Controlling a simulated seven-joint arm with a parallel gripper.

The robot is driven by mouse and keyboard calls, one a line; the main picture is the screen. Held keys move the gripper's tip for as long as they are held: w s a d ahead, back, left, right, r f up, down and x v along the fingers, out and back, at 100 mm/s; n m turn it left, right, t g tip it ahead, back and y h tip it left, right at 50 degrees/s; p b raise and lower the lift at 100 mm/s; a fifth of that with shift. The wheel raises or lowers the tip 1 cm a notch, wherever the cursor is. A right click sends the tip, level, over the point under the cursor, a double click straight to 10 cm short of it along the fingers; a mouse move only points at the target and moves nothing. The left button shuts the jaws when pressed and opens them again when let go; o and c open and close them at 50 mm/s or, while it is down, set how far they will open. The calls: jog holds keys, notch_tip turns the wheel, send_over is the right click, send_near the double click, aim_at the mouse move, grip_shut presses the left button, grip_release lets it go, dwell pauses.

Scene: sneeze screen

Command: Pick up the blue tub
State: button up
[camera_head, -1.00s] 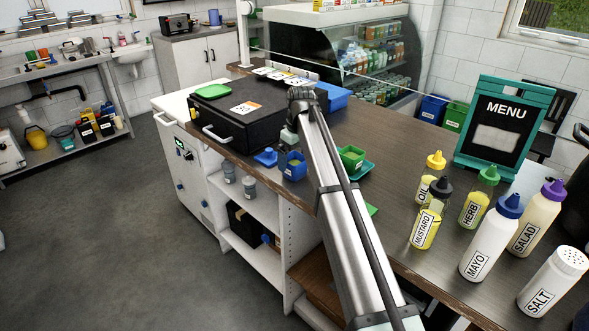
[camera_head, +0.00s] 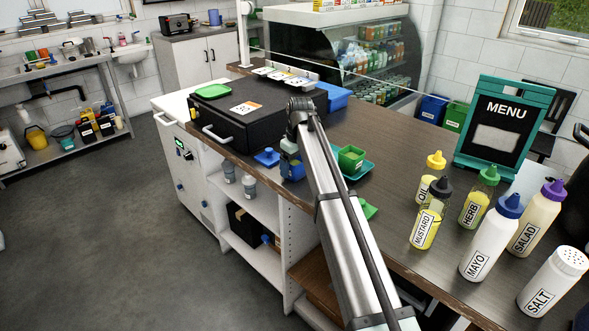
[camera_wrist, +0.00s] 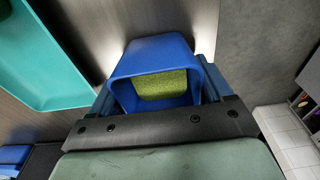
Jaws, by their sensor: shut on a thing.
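The blue tub (camera_head: 292,173) stands near the front edge of the brown counter, upright as far as I can tell. In the wrist view the blue tub (camera_wrist: 155,50) has an open square rim and something green and grainy inside. My gripper (camera_head: 290,158) is down at the tub from above. In the wrist view my gripper (camera_wrist: 156,98) has one blue-grey finger on each side of the tub, shut on it. The arm and gripper hide part of the tub in the head view. I cannot tell any gap beneath the tub.
A green tub (camera_head: 351,157) in a teal tray (camera_head: 366,169) stands close on the right. A blue lid-like piece (camera_head: 267,156) lies just left. A black case (camera_head: 235,115) is behind. Labelled bottles (camera_head: 490,240) and a menu stand (camera_head: 500,130) occupy the right side.

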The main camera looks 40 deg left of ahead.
jog(key=shift+c, duration=0.6)
jog(key=shift+r, duration=0.1)
notch_tip(320, 180, up, 10)
